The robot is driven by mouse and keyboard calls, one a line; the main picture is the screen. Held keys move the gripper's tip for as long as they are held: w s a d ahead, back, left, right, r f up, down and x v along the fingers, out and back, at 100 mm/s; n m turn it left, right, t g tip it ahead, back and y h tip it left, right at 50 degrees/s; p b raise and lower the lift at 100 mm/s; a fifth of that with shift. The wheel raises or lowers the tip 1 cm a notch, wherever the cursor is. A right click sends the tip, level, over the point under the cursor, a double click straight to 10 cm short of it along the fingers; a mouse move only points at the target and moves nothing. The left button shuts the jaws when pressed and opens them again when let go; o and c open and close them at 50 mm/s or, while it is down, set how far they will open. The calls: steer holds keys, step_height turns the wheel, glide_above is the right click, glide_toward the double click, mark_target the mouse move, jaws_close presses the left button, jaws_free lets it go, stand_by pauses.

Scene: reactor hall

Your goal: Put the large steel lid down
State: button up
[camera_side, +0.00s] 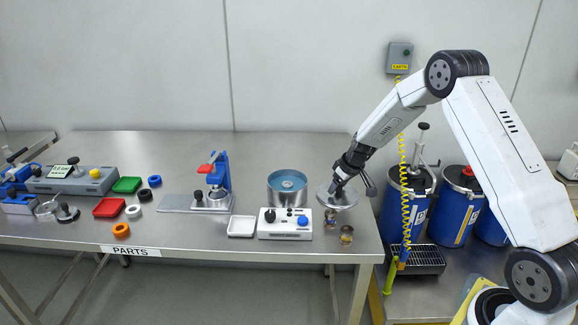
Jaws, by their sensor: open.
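The large steel lid (345,201) is a round grey disc at the right end of the steel bench, beside the steel pot. My gripper (335,189) is right over the lid's middle, with its jaws open. The fingers hide the middle of the lid and any knob there. I cannot tell whether the fingers touch it, or whether the lid lies fully flat on the bench. The steel pot (285,198) stands open to the left, with blue inside.
A white control box (285,232) with black and blue knobs stands in front of the pot, with a white tray (241,226) to its left. Blue drums (456,208) and a coiled yellow hose (404,190) are right of the bench.

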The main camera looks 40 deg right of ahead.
steer(key=v, duration=1.2)
steer(key=shift+r, duration=0.1)
stand_by(0.6)
steer(key=s+a+f+g, duration=0.2)
steer(key=s+a, duration=1.6)
steer(key=a, duration=0.2)
steer(key=shift+s+a, duration=0.4)
